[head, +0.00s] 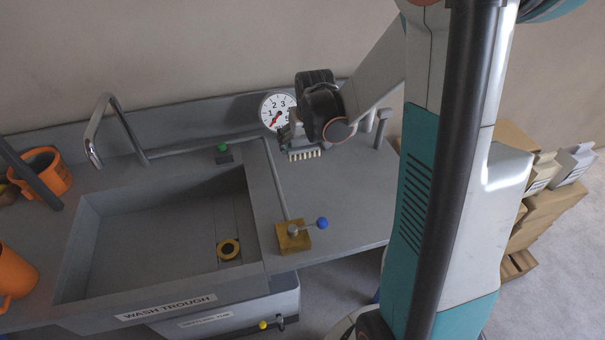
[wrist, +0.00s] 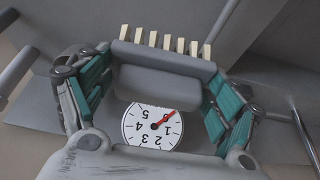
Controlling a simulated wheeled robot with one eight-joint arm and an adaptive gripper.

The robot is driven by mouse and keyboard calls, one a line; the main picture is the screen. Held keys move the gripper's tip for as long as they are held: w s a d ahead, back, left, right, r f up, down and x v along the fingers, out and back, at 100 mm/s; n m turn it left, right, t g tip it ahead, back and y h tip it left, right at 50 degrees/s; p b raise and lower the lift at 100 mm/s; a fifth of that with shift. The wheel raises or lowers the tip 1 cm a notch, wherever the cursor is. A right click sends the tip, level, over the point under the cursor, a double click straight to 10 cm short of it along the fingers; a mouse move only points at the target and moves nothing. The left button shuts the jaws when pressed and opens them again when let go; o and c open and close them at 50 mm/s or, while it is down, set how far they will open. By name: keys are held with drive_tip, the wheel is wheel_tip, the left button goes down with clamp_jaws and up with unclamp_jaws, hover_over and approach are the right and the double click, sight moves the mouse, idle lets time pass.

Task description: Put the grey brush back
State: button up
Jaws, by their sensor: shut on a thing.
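The grey brush (wrist: 165,58) has a grey body and a row of several pale bristle tufts. My gripper (wrist: 160,95) is shut on it, with a teal finger pad at each side of the brush in the wrist view. In the head view my gripper (head: 298,140) holds the brush (head: 303,153) above the right part of the counter, in front of the round gauge, with the bristles downward. Most of the brush body is hidden by the gripper there. I cannot tell how far it is above the counter.
The gauge (head: 276,110) is close behind my gripper. A wash trough (head: 75,240) with a curved tap (head: 116,120) lies left. A brass valve with a blue knob (head: 321,223) stands in front. Orange mugs (head: 52,177) are far left. The counter right of the valve is clear.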

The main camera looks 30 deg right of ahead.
wheel_tip(320, 180, down, 11)
drive_tip(key=b, duration=0.3)
drive_tip(key=shift+b, duration=0.3)
drive_tip(key=shift+f, duration=0.15)
drive_tip(key=o, duration=1.2)
drive_tip(key=shift+o, duration=0.2)
drive_tip(key=shift+r, duration=0.2)
drive_tip(key=shift+s+r, duration=0.1)
drive_tip(key=shift+r, duration=0.2)
drive_tip(key=p+v, duration=0.4)
drive_tip(key=v, duration=0.7)
drive_tip(key=shift+r, duration=0.2)
